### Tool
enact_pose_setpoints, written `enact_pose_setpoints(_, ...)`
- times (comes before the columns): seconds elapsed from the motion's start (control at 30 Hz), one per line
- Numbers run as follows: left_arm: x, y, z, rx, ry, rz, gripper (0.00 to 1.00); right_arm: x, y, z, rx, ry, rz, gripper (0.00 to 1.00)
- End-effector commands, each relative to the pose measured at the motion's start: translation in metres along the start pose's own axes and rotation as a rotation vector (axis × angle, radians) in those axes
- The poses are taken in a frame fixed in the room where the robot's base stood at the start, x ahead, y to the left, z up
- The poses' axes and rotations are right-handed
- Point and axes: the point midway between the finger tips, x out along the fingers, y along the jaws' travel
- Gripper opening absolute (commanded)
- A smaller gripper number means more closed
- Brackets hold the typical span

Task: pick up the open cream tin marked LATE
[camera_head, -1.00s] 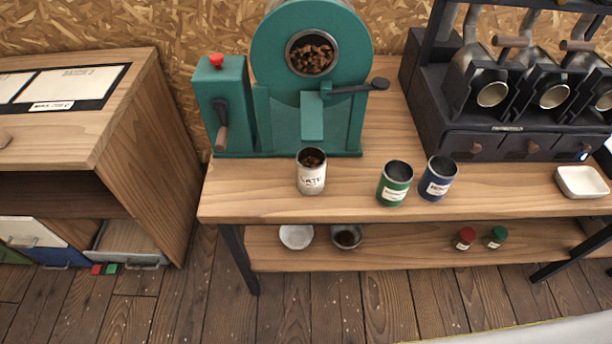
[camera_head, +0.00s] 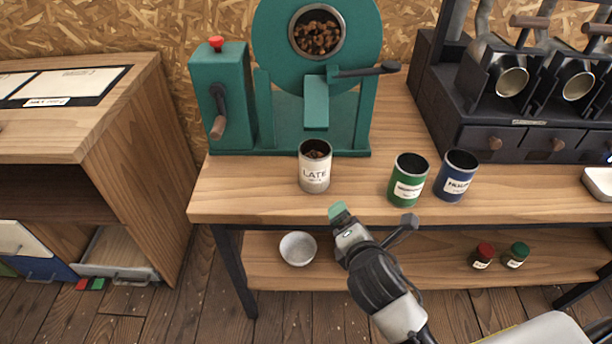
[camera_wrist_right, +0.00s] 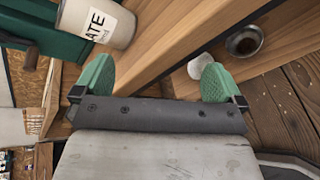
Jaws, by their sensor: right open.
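The open cream tin marked LATE (camera_head: 314,172) stands upright on the bench in front of the green roaster, with brown beans visible inside. It also shows in the right wrist view (camera_wrist_right: 97,22), at the top left beyond the fingers. My right gripper (camera_head: 340,215) is in front of the bench's front edge, below and slightly right of the tin, apart from it. In the right wrist view its green fingers (camera_wrist_right: 155,82) are wide apart with nothing between them. My left gripper is not in view.
A green tin (camera_head: 408,180) and a blue tin (camera_head: 456,176) stand right of the cream tin. The green roaster (camera_head: 316,113) is behind it. A white bowl (camera_head: 298,248) and small red-lidded (camera_head: 482,256) and green-lidded (camera_head: 515,255) jars sit on the lower shelf.

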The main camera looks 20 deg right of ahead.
Motion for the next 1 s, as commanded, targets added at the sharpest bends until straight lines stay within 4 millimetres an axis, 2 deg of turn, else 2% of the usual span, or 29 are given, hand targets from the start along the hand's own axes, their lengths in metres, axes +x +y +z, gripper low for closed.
enact_pose_setpoints(0.3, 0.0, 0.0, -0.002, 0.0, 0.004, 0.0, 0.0, 0.018, 0.062, 0.009, -0.679, -0.18, 0.243, 1.0)
enact_pose_setpoints(0.43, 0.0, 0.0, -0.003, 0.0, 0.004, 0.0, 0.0, 0.021, 0.079, 0.009, -0.886, -0.254, 0.3, 1.0)
enact_pose_setpoints(0.6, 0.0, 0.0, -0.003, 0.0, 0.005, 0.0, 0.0, 0.032, 0.09, 0.01, -0.971, -0.288, 0.32, 1.0)
enact_pose_setpoints(0.8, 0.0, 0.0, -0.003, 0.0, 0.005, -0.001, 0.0, 0.061, 0.102, 0.013, -0.969, -0.287, 0.318, 1.0)
enact_pose_setpoints(1.0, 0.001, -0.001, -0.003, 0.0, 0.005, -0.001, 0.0, 0.076, 0.107, 0.013, -0.965, -0.284, 0.319, 1.0)
